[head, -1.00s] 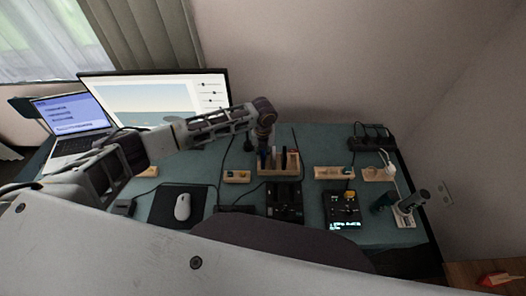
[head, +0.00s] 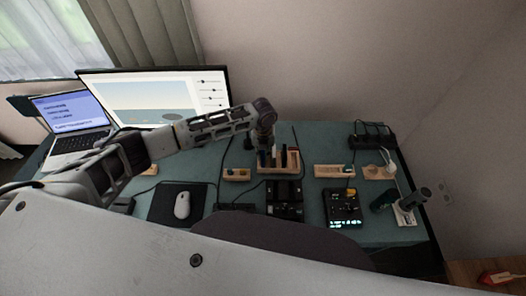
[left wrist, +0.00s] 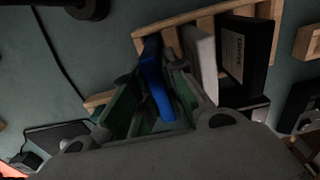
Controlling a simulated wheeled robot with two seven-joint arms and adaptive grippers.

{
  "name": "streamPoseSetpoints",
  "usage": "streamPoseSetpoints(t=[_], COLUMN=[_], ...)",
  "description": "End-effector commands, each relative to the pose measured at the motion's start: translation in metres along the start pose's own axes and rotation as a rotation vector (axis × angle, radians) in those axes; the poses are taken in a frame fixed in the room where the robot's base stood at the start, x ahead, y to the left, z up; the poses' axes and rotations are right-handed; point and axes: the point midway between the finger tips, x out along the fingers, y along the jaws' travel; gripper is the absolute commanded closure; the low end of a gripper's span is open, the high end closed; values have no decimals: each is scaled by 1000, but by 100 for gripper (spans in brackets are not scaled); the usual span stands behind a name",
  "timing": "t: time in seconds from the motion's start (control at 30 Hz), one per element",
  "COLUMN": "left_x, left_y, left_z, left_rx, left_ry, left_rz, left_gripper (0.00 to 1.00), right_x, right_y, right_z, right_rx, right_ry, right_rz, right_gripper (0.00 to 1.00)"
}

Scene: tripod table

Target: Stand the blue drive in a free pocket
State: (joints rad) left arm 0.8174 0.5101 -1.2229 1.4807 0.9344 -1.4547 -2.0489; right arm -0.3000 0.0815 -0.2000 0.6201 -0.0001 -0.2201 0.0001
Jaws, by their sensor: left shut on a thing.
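The wooden rack (head: 293,166) stands in the middle of the desk and holds several drives upright. My left gripper (left wrist: 150,85) is shut on the blue drive (left wrist: 156,82), with its green-lined fingers on either side of it. The blue drive is upright at the left part of the rack, beside a white drive (left wrist: 201,60); a black drive (left wrist: 243,52) stands further right. My right gripper is not in view.
Small wooden trays (head: 334,171) flank the rack. Black devices (head: 284,198) and (head: 343,207) stand in front of it, with cables around. A mouse (head: 182,205) lies on a pad to the left. The monitor (head: 150,98) and laptop (head: 72,122) are behind my left arm.

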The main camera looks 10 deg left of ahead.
Motion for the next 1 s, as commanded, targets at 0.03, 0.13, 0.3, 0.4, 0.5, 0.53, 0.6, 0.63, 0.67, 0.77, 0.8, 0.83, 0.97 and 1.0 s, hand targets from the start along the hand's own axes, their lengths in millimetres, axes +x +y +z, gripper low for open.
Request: streamPoseSetpoints(t=[0.03, 0.13, 0.3, 0.4, 0.5, 0.53, 0.6, 0.63, 0.67, 0.77, 0.8, 0.83, 0.97, 1.0], left_x=[1, 2, 5, 6, 5, 5, 5, 5, 5, 5, 5, 6, 4, 3], left_y=[0, 0, 0, 0, 0, 0, 0, 0, 0, 0, 0, 0, 0, 0], left_z=[0, 0, 0, 0, 0, 0, 0, 0, 0, 0, 0, 0, 0, 0], left_rx=[0, 0, 0, 0, 0, 0, 0, 0, 0, 0, 0, 0, 0, 0], left_ry=[0, 0, 0, 0, 0, 0, -1, -1, -1, -1, -1, 0, 0, -1], left_rz=[0, 0, 0, 0, 0, 0, 0, 0, 0, 0, 0, 0, 0, 0], left_gripper=[100, 100, 100, 83, 70, 66, 62, 62, 62, 62, 62, 62, 62, 62], right_x=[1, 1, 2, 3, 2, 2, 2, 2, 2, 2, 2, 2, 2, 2], right_y=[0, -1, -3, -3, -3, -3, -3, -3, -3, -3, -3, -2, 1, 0], right_z=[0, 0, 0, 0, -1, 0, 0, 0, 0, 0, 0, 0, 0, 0], right_rx=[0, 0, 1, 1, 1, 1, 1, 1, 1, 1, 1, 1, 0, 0], right_ry=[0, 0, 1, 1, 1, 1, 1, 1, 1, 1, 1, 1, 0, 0], right_rz=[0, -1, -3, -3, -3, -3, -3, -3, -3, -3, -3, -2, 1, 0], right_gripper=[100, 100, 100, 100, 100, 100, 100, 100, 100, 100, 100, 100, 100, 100])
